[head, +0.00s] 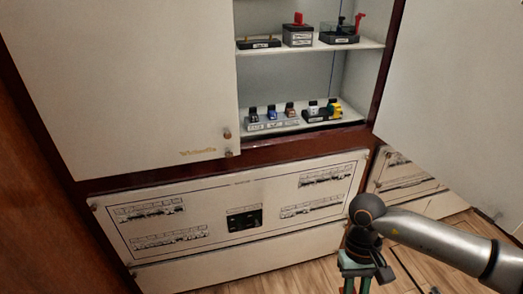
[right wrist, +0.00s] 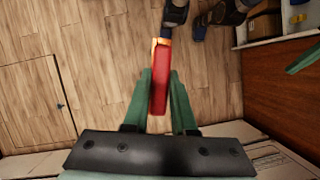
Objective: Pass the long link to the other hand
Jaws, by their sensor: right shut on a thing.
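My right gripper (right wrist: 160,100) is shut on the long link (right wrist: 160,78), a red bar with an orange-yellow far end. The link sticks out past the green fingertips in the right wrist view, and its near end is between the fingers. A green strip at the right edge of the right wrist view looks like a finger of my left gripper (right wrist: 304,60). Its jaws are cut off by the frame.
An open cabinet has an upper shelf (head: 270,48) with dark blocks and red-handled pieces. Its lower shelf (head: 350,120) holds small coloured parts in rows. A printed panel (head: 205,240) is below. The wooden floor (right wrist: 60,80) is mostly clear.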

